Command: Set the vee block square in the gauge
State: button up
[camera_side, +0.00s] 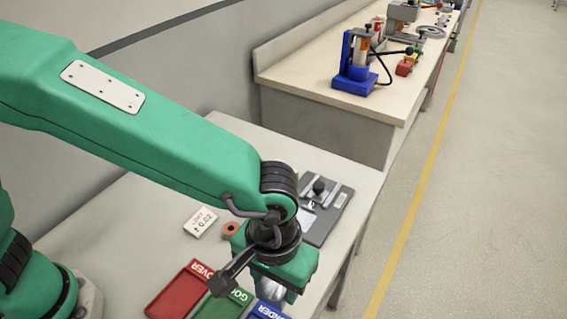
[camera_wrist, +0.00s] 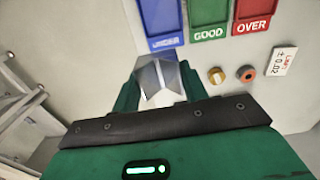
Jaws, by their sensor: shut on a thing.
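The vee block (camera_side: 270,291) is a silver-grey metal piece, mostly hidden below my gripper (camera_side: 277,283) in the side view. In the wrist view the vee block (camera_wrist: 159,78) shows its notched faces between the two green fingers of my gripper (camera_wrist: 160,88), which is shut on it. The gauge (camera_side: 325,207) is a dark grey plate with light rails and a black knob, on the bench behind and right of my gripper. My wrist hides part of its near side. The gauge does not show in the wrist view.
A red OVER tray (camera_side: 180,291), a green GOOD tray (camera_side: 224,305) and a blue UNDER tray (camera_wrist: 161,22) lie near the block. An orange ring (camera_side: 231,228), a brass round part (camera_wrist: 216,76) and a LIMIT card (camera_side: 200,221) are close by. Another bench (camera_side: 330,102) stands behind.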

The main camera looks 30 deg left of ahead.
jog(key=w+a+r, duration=0.2)
jog(key=w, duration=1)
send_over(302, 219)
notch_tip(302, 219, down, 7)
jog(key=shift+f, duration=0.1)
jog(key=shift+f, duration=2)
jog(key=shift+f, duration=0.2)
jog(key=o, duration=1.4)
jog(key=shift+c, duration=0.2)
jog(key=shift+r, duration=0.1)
